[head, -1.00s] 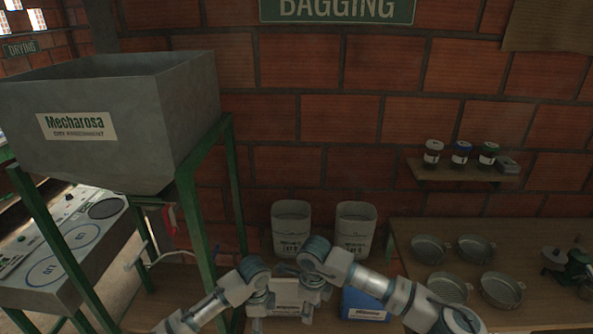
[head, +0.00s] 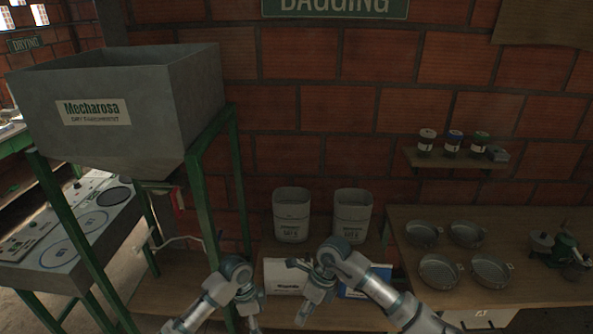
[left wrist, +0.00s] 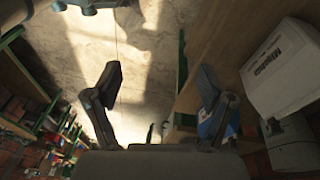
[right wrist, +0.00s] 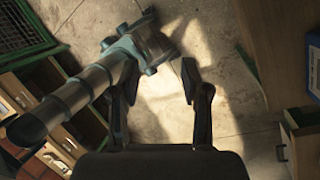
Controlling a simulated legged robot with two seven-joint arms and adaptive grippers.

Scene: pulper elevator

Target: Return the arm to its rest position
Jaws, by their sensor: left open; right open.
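My left arm comes in from the lower left of the head view, and its gripper (head: 250,308) points down in front of the bench. My right gripper (head: 308,300) also points down, in front of a white box. In the left wrist view the left gripper (left wrist: 160,82) has its two fingers spread, with nothing between them. In the right wrist view the right gripper (right wrist: 156,75) is open and empty above the floor. Part of my other arm (right wrist: 90,85) shows at the left there.
A grey hopper (head: 150,135) on a green frame stands at the left. Two pale bins (head: 291,215) (head: 352,217), the white box (head: 283,275) and a blue box (head: 377,275) sit by the brick wall. A wooden table (head: 520,215) with several round dishes is at the right.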

